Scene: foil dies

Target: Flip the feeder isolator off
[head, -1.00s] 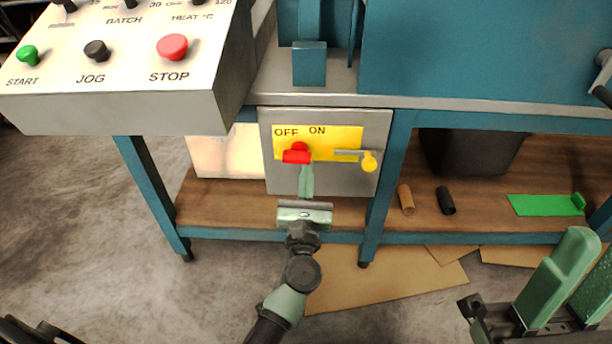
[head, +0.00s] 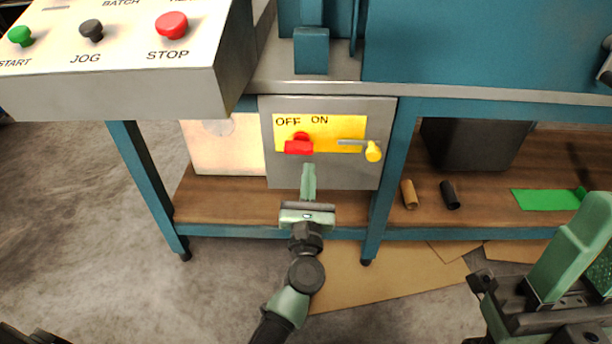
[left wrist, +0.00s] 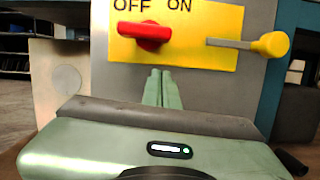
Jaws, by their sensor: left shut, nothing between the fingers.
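The feeder isolator is a grey box (head: 340,175) with a yellow plate (head: 335,147) marked OFF and ON. Its red handle (head: 298,148) lies level below the OFF label; it also shows in the left wrist view (left wrist: 145,33). My left gripper (head: 308,168) is shut and empty, its green tips just below the red handle with a small gap. In the left wrist view the shut fingers (left wrist: 162,76) stand below the yellow plate, apart from the handle. My right gripper (head: 588,250) is at the lower right, its fingers apart, partly cut off by the frame.
A yellow-knobbed lever (head: 373,151) sits right of the red handle. A control panel (head: 110,95) with START, JOG and STOP buttons overhangs at upper left. Teal bench legs (head: 150,185) flank the box. A brown and a black cylinder lie on the wooden shelf (head: 480,215).

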